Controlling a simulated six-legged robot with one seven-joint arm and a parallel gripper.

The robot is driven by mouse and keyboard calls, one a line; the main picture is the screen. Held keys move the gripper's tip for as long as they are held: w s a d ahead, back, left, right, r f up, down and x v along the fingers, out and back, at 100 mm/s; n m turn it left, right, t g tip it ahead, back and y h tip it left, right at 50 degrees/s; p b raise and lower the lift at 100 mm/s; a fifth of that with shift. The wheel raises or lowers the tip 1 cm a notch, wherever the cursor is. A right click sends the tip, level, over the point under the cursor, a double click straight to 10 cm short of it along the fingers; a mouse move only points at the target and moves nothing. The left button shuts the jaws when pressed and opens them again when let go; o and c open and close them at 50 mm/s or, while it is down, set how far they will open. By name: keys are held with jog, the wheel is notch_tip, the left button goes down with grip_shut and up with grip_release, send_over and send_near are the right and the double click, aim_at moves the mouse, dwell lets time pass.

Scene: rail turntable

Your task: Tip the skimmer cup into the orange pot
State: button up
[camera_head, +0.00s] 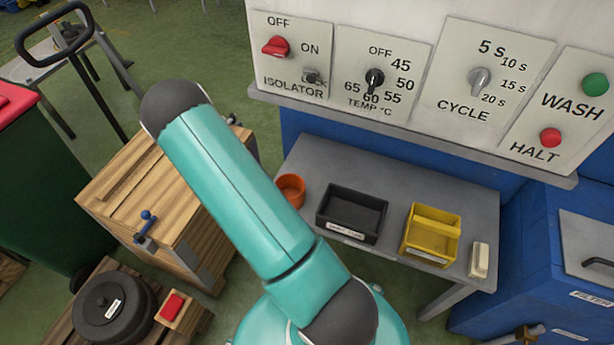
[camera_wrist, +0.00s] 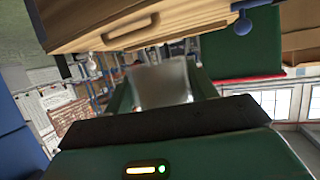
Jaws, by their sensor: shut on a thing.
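The orange pot (camera_head: 291,190) stands upright on the left end of the grey bench, just right of my arm, which covers part of its left side. My gripper (camera_wrist: 162,88) shows only in the wrist view, shut on a pale grey, blurred thing that looks like the skimmer cup (camera_wrist: 161,84). The view looks upside down, so I cannot tell how far the cup is tilted or what it holds. In the head view my arm hides the gripper and the cup. The pot does not show clearly in the wrist view.
On the grey bench (camera_head: 303,160) stand a black bin (camera_head: 352,237), a yellow bin (camera_head: 431,257) and a pale block (camera_head: 479,260). A control panel (camera_head: 450,85) overhangs it. A wooden crate (camera_head: 130,195) with a blue-handled clamp is left of my arm.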

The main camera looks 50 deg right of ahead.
jog(key=s+d+r+n+g+y, duration=0.2)
jog(key=s+d, duration=1.8)
jog(key=d, duration=0.1)
jog(key=shift+s+r+n+y, duration=0.15)
jog(key=shift+s+n+y, duration=0.05)
jog(key=shift+n+y, duration=0.1)
jog(key=shift+s+r+g, duration=0.2)
jog(key=shift+s+g, duration=0.1)
jog(key=shift+g, duration=0.3)
jog(key=shift+s+d+r+g+h, duration=0.1)
jog(key=shift+s+g+h, duration=0.1)
jog(key=shift+g+h, duration=0.4)
